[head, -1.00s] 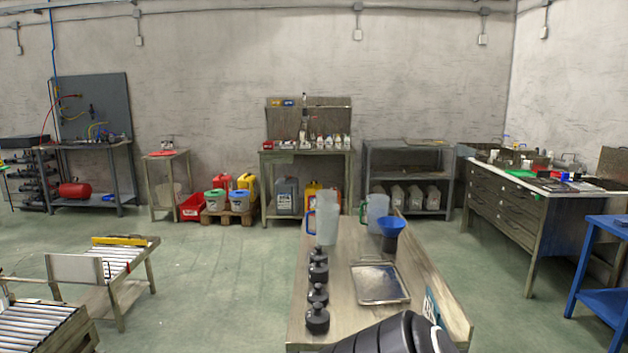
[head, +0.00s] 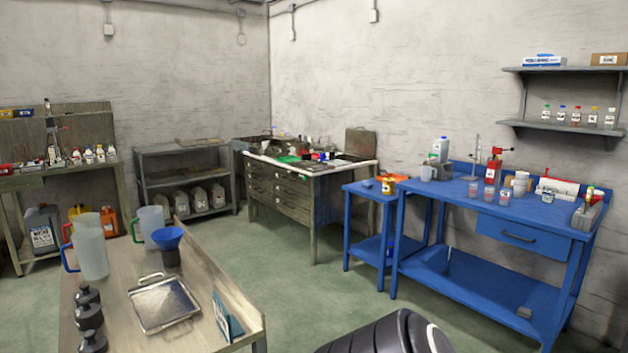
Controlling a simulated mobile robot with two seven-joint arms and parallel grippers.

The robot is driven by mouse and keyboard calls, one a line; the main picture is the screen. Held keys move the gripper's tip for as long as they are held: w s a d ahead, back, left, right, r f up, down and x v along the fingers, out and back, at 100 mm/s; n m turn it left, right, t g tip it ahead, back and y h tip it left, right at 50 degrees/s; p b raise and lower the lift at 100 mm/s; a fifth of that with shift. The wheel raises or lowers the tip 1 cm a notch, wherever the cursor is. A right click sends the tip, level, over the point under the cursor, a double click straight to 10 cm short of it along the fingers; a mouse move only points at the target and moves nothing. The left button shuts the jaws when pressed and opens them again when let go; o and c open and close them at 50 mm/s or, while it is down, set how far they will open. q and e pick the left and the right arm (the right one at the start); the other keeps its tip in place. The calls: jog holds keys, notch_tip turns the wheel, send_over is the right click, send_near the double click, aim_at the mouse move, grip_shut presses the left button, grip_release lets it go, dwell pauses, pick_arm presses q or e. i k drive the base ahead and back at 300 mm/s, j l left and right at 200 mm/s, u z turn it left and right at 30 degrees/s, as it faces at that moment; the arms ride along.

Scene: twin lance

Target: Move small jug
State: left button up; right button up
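Which one the task calls small I cannot tell for sure. A blue funnel (head: 168,237) sits in a dark container beside the green-handled jug and partly overlaps it. Neither of my grippers is in view. Only a dark rounded part of mine shows at the bottom edge.
A metal tray (head: 163,304), several black weights (head: 90,318) and a small sign (head: 227,316) share the wooden table (head: 205,268). A blue workbench (head: 447,206) with bottles and clear cups stands at the right. A drawer cabinet (head: 284,203) is at the back. Green floor between them is clear.

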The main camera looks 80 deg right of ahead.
aim_at(425, 171)
jog(key=l+z, duration=0.1)
jog(key=z, duration=0.75)
jog(key=l+z, duration=0.1)
jog(key=z, duration=0.3)
jog(key=i+l+z, duration=0.1)
jog(key=z, duration=0.3)
jog(key=i+l+z, duration=0.1)
jog(key=z, duration=0.3)
jog(key=i+l+z, duration=0.15)
jog(key=z, duration=0.2)
jog(key=i+l+z, duration=0.1)
jog(key=z, duration=0.25)
jog(key=i+z, duration=0.55)
jog(key=z, duration=0.2)
jog(key=i+j+z, duration=0.2)
jog(key=i+z, duration=0.15)
jog(key=i+j+z, duration=0.55)
jog(key=i+j, duration=0.75)
jog(key=j, duration=0.15)
jog(key=i+j, duration=0.35)
jog(key=j, duration=0.15)
